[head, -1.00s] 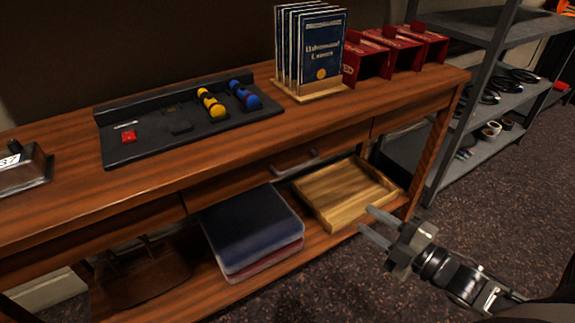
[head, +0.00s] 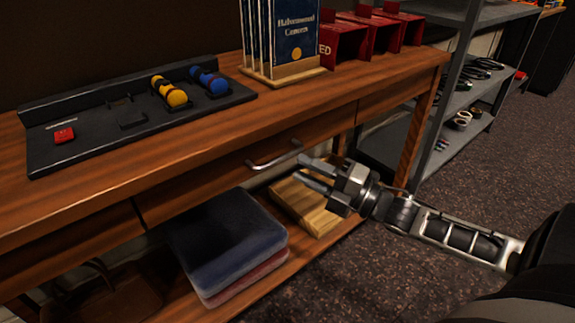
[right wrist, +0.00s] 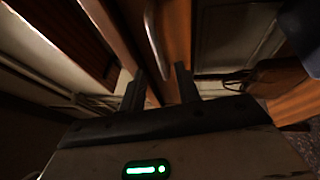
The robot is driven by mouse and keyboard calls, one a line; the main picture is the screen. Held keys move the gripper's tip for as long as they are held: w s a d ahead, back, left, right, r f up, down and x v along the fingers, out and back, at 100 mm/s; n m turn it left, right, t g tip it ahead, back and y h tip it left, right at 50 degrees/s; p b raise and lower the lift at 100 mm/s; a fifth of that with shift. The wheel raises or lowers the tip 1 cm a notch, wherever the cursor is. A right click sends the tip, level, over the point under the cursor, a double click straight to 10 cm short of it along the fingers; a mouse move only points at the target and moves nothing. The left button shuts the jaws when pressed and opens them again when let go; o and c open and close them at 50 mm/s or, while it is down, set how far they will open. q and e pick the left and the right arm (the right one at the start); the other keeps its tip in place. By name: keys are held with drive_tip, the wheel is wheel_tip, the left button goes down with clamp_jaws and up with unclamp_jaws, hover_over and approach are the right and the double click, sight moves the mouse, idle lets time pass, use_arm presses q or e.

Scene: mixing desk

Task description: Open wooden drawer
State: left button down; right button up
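The wooden drawer (head: 215,182) sits in the desk's front below the top and looks closed. Its metal bar handle (head: 274,157) is on the drawer front; it also shows in the right wrist view (right wrist: 155,38), just beyond the fingers. My right gripper (head: 310,168) is open and empty, its two fingers apart and pointing at the handle from the right. In the right wrist view the right gripper (right wrist: 160,88) has a clear gap between its fingers, and the handle lies ahead, apart from them. My left gripper is not in view.
Folded blue and red cloths (head: 225,240) and a wooden tray (head: 295,205) lie on the lower shelf. The desk top holds a black panel (head: 70,150), a booklet stand (head: 285,72) and red boxes (head: 345,42). A grey metal shelf (head: 400,140) stands right. The floor in front is clear.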

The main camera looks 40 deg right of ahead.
drive_tip(key=shift+b+x, duration=0.3)
drive_tip(key=shift+x, duration=2.15)
clamp_jaws()
